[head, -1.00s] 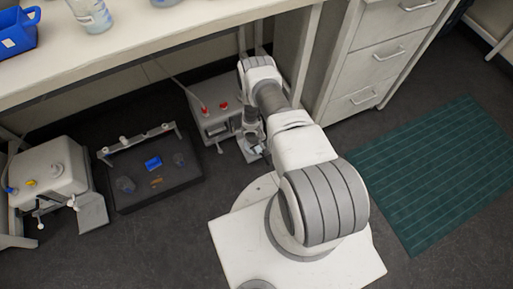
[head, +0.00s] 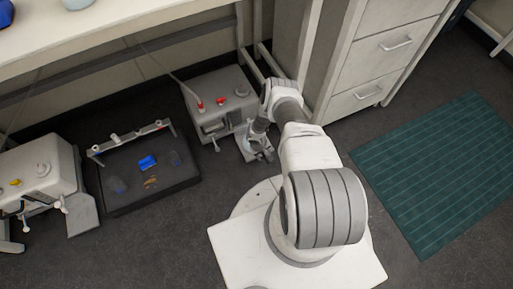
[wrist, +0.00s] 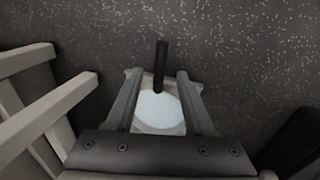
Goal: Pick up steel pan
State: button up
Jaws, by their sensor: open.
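A round, pale metallic disc (wrist: 158,108), which looks like the steel pan, lies below my gripper in the wrist view. A black bar like a handle (wrist: 161,62) runs up from it. The disc sits over a light grey plate, partly hidden by my gripper. My gripper (wrist: 158,78) is open, its fingers to either side of the disc and apart from the handle. How far above it the fingers are, I cannot tell. In the head view my gripper (head: 263,155) is low, beside the grey machine; the pan is not clearly visible there.
The grey machine (head: 222,96) with red knobs stands under the bench (head: 130,40), close to my gripper. A dark shaker platform (head: 150,185) and another white machine (head: 40,170) are at left. Drawers (head: 375,70) stand at right. A green mat (head: 437,175) lies on open floor.

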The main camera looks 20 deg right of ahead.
aim_at(265, 156)
jog(key=f+b, duration=0.1)
jog(key=f, duration=0.2)
jog(key=shift+d+f+b, duration=0.15)
jog(key=shift+d+b, duration=0.2)
jog(key=shift+b, duration=0.05)
grip_shut()
dwell(1.1)
